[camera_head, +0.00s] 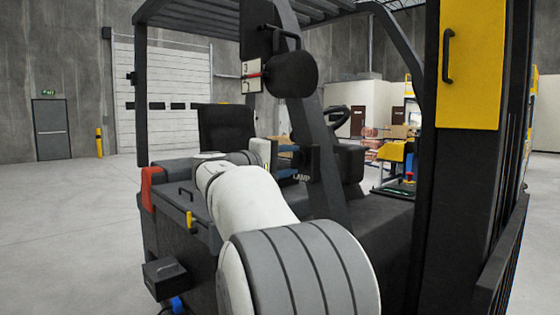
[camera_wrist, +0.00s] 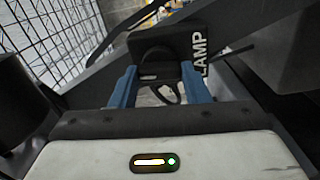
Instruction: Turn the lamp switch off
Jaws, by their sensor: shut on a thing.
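The lamp switch (camera_wrist: 157,54) is a dark round knob on a black box (camera_wrist: 190,40) with white LAMP lettering in the wrist view. My gripper (camera_wrist: 158,70) has its two blue fingers on either side of the knob and is shut on it. How far the knob is turned is too dark to tell. In the head view my gripper (camera_head: 285,163) reaches the small black switch box (camera_head: 309,162) on the forklift's post, with the LAMP label partly showing. The knob itself is hidden there.
The forklift's slanted black post (camera_head: 326,165) stands right beside the box, and its steering wheel (camera_head: 340,115) and seat (camera_head: 226,128) are behind. A black round lamp-like housing (camera_head: 291,74) hangs above. The dark mast with a yellow panel (camera_head: 470,65) rises at right. Open floor (camera_head: 70,220) lies left.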

